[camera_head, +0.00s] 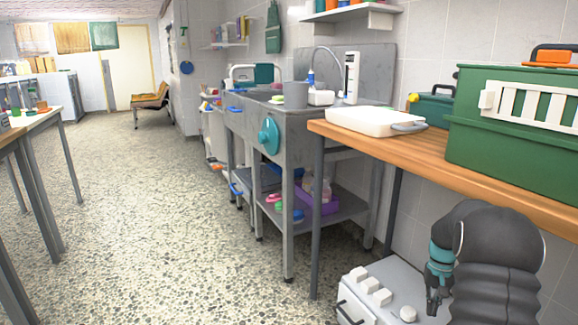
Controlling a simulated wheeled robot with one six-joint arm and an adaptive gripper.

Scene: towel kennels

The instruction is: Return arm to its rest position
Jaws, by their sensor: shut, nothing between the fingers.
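My arm is folded at the lower right of the head view, its dark rounded links in front of the wooden table. My gripper (433,307) points down beside the arm, below a teal band at the wrist. Its fingers look shut, with nothing seen between them. It hangs over or in front of the right part of a white box (374,291) with knobs on top; I cannot tell whether they touch.
A wooden table (420,158) on the right holds a green carrier (508,128) and a white flat case (374,119). A metal sink stand (289,190) is beyond it. Tables (42,122) stand at the left. The speckled floor between is clear.

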